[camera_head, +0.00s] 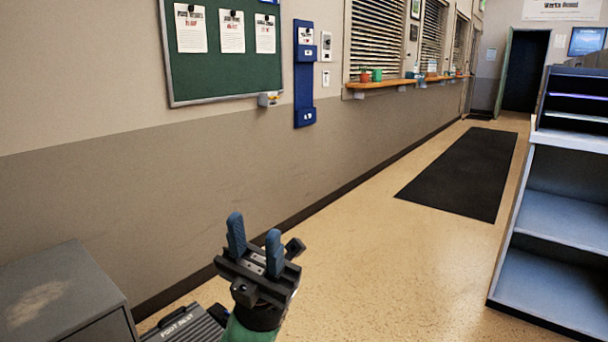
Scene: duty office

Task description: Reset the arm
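My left gripper (255,243) shows at the bottom middle of the head view, on a green arm link coming up from the bottom edge. Its two blue fingers point up and stand apart, with nothing between them. It is above the tan floor, to the right of a grey cabinet, touching nothing that I can see. My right gripper is not in the view.
Blue shelving (560,215) stands at the right. A black mat (462,172) lies on open floor. A green notice board (225,65) hangs on the left wall.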

